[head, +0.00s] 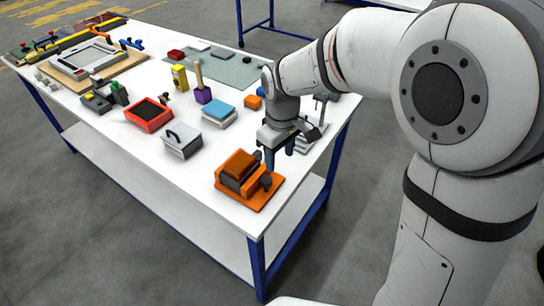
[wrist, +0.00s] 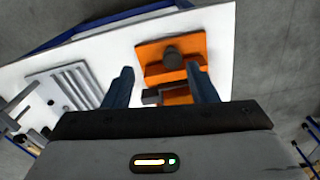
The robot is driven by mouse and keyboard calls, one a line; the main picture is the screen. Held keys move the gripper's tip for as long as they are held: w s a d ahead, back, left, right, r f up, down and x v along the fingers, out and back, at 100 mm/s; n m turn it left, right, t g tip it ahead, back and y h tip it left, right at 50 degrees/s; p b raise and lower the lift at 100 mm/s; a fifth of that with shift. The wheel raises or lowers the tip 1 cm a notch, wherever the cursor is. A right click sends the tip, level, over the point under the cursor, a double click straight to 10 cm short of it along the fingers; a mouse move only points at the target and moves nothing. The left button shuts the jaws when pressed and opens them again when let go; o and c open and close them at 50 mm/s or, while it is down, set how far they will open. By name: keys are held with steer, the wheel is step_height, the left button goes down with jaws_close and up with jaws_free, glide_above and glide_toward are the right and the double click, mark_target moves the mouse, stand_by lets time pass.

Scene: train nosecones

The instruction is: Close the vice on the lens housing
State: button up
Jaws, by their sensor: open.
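The orange vice (head: 237,164) stands on an orange base plate near the front corner of the white table. It also shows in the wrist view (wrist: 189,49), with its dark round handle knob (wrist: 173,60) facing up the picture. In the head view the knob (head: 266,181) is on the vice's right side. A dark block (head: 231,183) sits at the vice's jaws; I cannot tell whether it is the lens housing. My gripper (head: 280,158) is open and empty, pointing down just behind and right of the vice. Its two blue-grey fingers (wrist: 160,84) show apart in the wrist view.
A grey grooved block (wrist: 65,85) lies left of my fingers in the wrist view. On the table (head: 195,195) are a grey box with a handle (head: 182,141), a red tray (head: 149,114) and a blue-topped block (head: 219,109). The table's front edge is close to the vice.

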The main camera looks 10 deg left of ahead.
mark_target(266, 179)
steer(key=a+f, duration=0.1)
steer(key=a+f+n, duration=0.1)
steer(key=a, duration=0.1)
steer(key=shift+a, duration=0.15)
steer(key=shift+a+f, duration=0.15)
steer(key=shift+f, duration=0.15)
step_height(266, 179, down, 7)
steer(key=shift+f+p, duration=0.1)
steer(key=shift+p, duration=0.2)
